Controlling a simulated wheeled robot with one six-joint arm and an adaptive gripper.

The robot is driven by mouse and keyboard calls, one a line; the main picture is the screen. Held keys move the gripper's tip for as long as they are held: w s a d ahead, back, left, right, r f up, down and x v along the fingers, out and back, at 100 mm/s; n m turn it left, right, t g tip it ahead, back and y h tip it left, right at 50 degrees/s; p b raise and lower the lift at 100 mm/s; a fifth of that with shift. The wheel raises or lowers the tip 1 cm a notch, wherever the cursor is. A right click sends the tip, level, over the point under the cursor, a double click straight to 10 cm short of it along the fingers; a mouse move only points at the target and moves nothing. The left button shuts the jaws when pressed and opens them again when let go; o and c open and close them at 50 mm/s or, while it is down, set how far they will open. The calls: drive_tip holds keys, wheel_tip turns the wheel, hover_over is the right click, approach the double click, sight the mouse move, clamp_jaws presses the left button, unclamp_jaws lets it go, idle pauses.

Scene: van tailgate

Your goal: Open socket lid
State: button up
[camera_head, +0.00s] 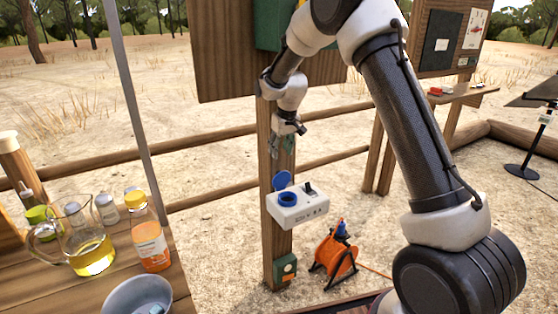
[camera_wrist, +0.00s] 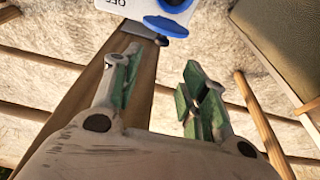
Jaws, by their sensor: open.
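A white socket box (camera_head: 298,208) is mounted on a wooden post (camera_head: 272,238). Its round blue socket (camera_head: 287,199) faces up, and the blue lid (camera_head: 282,180) stands raised at the socket's back edge, so it looks open. A dark switch sits beside it. My gripper (camera_head: 282,146) is above the box, apart from the lid, pointing down. In the wrist view my gripper (camera_wrist: 162,68) has its green-padded fingers spread with nothing between them. The blue lid (camera_wrist: 166,26) and part of the white box (camera_wrist: 120,8) show beyond the fingertips at the top.
A wooden board (camera_head: 226,60) is above on the post. An orange cable reel (camera_head: 334,257) stands on the ground below right. A table at left holds an oil jug (camera_head: 88,248), an orange bottle (camera_head: 150,240) and a bowl (camera_head: 138,298). Wooden rails (camera_head: 215,137) run behind.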

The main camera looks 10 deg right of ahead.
drive_tip(key=shift+v, duration=0.95)
